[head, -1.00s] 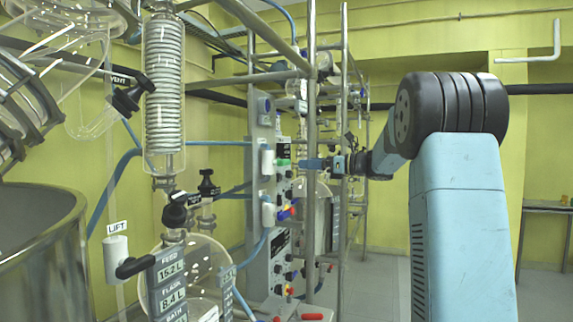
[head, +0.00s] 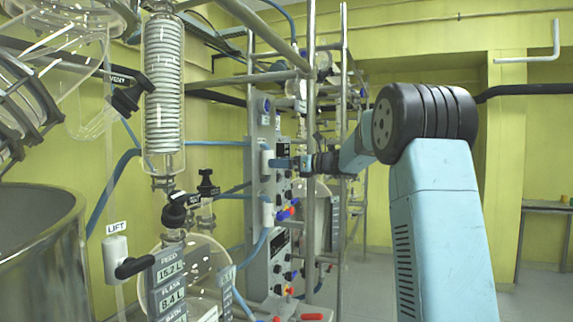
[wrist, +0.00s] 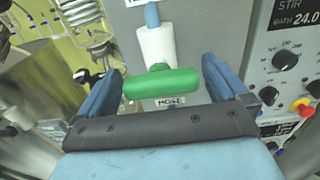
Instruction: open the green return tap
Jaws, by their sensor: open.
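The green tap handle (wrist: 161,84) lies roughly level across the lower end of a white upright tap body (wrist: 156,44) in the wrist view. My gripper (wrist: 163,69) is open, with one blue finger at each end of the handle. The left finger looks close to the handle's left end; a small gap shows at the right. I cannot tell whether either finger touches. In the head view my gripper (head: 286,163) is up against the panel beside the white tap body (head: 266,161), and hides the green handle.
The grey panel (head: 257,120) carries another white tap (head: 267,212) below and a knob unit (wrist: 288,60) to the right. An upright metal frame pole (head: 311,120) stands close to my arm. Glassware and a coil condenser (head: 164,95) stand to the left.

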